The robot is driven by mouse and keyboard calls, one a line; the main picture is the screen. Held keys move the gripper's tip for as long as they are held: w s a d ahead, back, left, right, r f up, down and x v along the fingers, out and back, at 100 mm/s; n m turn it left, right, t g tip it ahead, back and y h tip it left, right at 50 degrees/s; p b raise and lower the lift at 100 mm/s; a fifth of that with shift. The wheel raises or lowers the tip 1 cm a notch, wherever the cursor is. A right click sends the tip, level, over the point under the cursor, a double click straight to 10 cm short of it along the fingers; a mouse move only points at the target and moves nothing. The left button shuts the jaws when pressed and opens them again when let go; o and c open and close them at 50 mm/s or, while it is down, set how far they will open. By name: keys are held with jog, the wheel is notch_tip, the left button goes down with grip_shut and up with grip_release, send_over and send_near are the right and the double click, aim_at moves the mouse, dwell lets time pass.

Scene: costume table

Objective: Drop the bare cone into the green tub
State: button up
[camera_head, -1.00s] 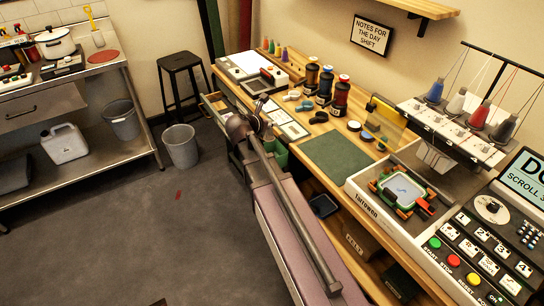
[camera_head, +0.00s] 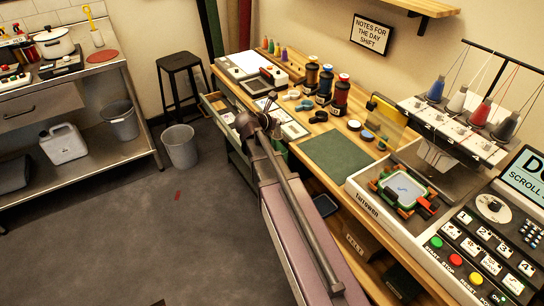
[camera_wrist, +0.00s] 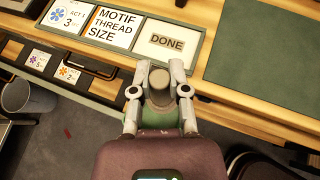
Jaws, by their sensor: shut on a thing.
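My gripper (camera_wrist: 158,93) is shut on the bare cone (camera_wrist: 160,80), a plain grey-tan piece held between the two fingers in the wrist view. In the head view my gripper (camera_head: 268,124) is at the front edge of the wooden table, and the cone is hard to make out there. The green tub (camera_head: 283,150) shows only in part behind my arm, below the table edge. In the wrist view green shows under and around the fingers; how the cone lines up with the tub's opening is unclear.
Labelled cards with a DONE plate (camera_wrist: 166,42) lie on the table beyond my gripper. A green mat (camera_head: 336,157) is to the right. An open drawer (camera_head: 222,108) juts out at left. A grey bin (camera_head: 180,147) stands on the floor. Thread spools (camera_head: 326,84) stand farther back.

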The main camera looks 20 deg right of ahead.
aim_at(275, 132)
jog(key=shift+f+b, duration=2.4)
jog(key=shift+f, duration=0.2)
jog(key=o, duration=0.8)
jog(key=shift+o, duration=0.2)
jog(key=shift+r, duration=0.2)
